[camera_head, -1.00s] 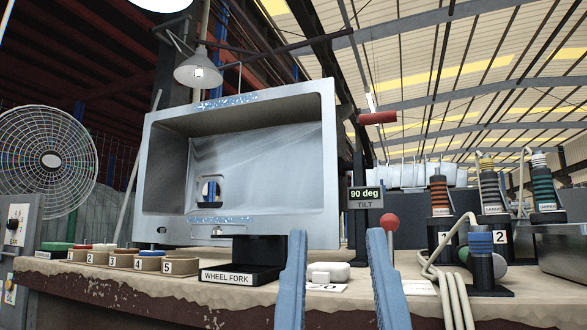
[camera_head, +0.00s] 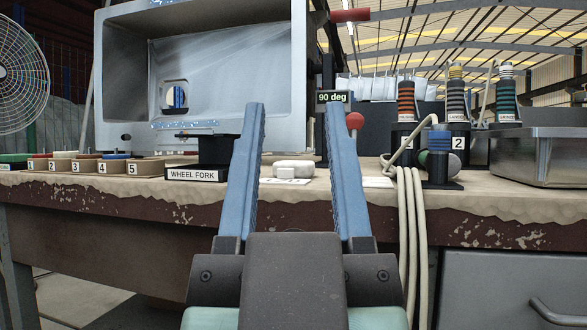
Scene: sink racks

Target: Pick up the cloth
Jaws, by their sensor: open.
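A small white bundle (camera_head: 293,169), which looks like the folded cloth, lies on the workbench top (camera_head: 380,210) beside a white label card. I cannot make out its folds clearly. My gripper (camera_head: 294,108) is open and empty, with its two long blue fingers upright and apart. In the picture the bundle shows between the fingers, farther back on the bench. The fingers do not appear to touch it.
A tilted steel sink (camera_head: 225,60) stands behind, over a black WHEEL FORK block (camera_head: 195,174). Right are hanging hoses (camera_head: 412,240), a blue-topped black tool (camera_head: 439,160), labelled tool stands (camera_head: 457,115) and a metal tray (camera_head: 530,160).

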